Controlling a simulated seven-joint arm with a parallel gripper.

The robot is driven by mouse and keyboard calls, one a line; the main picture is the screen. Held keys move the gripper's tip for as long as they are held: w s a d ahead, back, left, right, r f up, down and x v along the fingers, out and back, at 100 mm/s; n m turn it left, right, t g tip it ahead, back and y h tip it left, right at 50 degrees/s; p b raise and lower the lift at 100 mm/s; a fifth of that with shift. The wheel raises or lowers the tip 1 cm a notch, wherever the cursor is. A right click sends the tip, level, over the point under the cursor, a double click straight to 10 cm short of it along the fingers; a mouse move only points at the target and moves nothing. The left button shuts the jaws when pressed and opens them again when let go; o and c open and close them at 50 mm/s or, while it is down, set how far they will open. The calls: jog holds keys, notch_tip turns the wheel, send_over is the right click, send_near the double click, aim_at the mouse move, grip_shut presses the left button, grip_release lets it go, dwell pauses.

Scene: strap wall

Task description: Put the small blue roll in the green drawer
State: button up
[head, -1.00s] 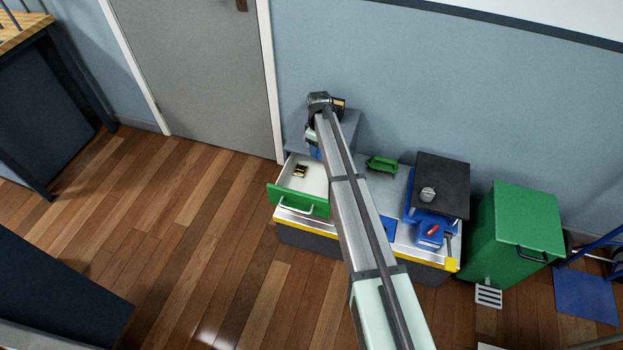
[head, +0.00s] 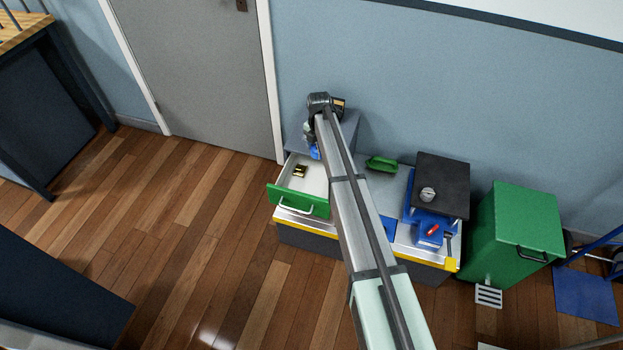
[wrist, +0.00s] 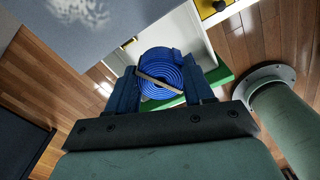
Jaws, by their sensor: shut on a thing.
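The small blue roll (wrist: 158,70) is coiled, with a tan band across it, and sits between the two fingers of my gripper (wrist: 161,88) in the wrist view. My gripper is shut on it. In the head view a bit of the blue roll (head: 315,153) shows beside my arm, near the drawer's back end; my arm hides much of the gripper. The green drawer (head: 297,201) is pulled open, with a green front and white inside. In the wrist view its green front (wrist: 217,77) shows beyond the roll, partly covered by roll and fingers.
A small gold-and-black object (head: 300,171) lies in the drawer. The grey cabinet (head: 348,128) rises behind it. A green tray (head: 381,164), a blue machine with a dark top (head: 443,178) and a green bin (head: 520,225) stand to the right. The floor in front is clear.

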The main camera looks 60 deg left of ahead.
aim_at(317, 183)
jog(key=n, duration=0.3)
jog(key=shift+f, duration=0.2)
notch_tip(317, 183, down, 18)
jog(key=shift+r, duration=0.2)
dwell(0.4)
jog(key=shift+f, duration=0.15)
jog(key=o, duration=1)
notch_tip(317, 183, up, 12)
jog(key=shift+r, duration=0.15)
